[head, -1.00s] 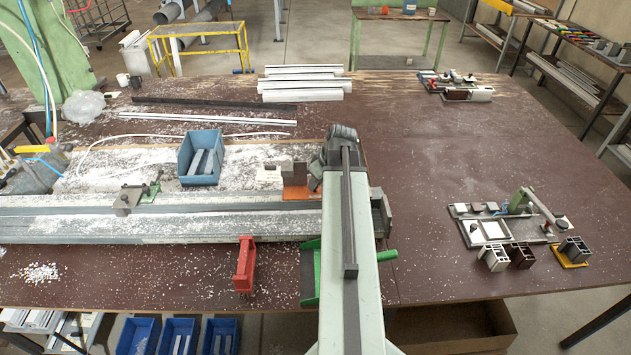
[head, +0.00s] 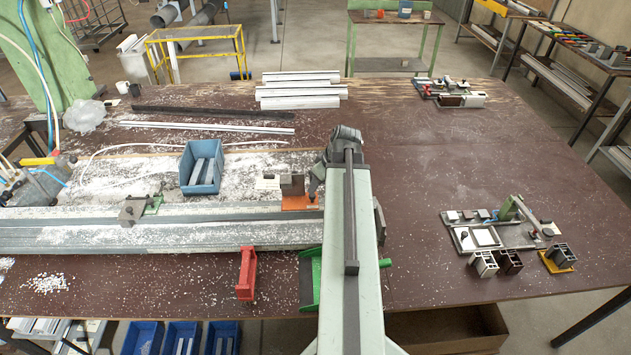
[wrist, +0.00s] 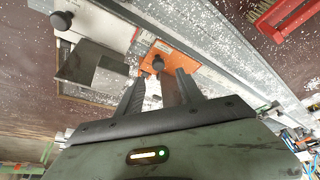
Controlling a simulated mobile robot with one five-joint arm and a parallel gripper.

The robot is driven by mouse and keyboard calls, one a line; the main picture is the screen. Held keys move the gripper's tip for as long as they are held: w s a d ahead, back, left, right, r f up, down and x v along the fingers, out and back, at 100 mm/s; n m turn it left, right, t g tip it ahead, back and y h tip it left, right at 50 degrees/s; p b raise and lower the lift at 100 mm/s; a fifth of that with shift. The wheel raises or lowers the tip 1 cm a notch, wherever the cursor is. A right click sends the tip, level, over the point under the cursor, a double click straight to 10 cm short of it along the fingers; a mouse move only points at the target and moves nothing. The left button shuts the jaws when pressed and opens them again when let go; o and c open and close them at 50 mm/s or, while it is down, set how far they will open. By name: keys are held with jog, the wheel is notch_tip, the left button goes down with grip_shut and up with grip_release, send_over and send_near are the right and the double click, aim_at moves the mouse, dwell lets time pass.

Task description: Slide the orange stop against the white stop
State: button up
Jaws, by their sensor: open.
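In the head view my arm hides the fingers.
A blue bin (head: 201,168) stands behind the rail; a red holder (head: 246,273) is in front. White chips litter the rail. The brown table (head: 425,190) right of my arm is mostly clear.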

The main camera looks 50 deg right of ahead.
jog(key=shift+s+r, duration=0.15)
jog(key=shift+r, duration=0.15)
